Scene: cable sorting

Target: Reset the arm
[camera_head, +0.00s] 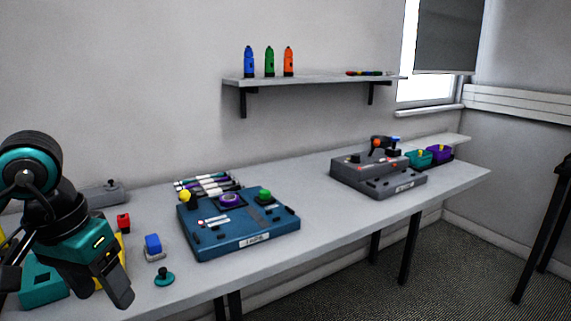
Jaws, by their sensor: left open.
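My left arm comes in from the left edge. Its gripper (62,282) hangs over the left end of the long grey table (330,226), with fingers spread apart and nothing seen between them. One dark finger points down and to the right, near a small teal knob (164,278) but apart from it. A teal block (42,284) is partly hidden behind the gripper. My right gripper is not in view.
A blue panel box (246,240) with knobs stands mid-table, with several cables (208,184) behind it. A grey device (378,176) and teal and purple bins (420,158) stand farther right. A wall shelf (310,80) holds bottles. The front table edge beside the boxes is clear.

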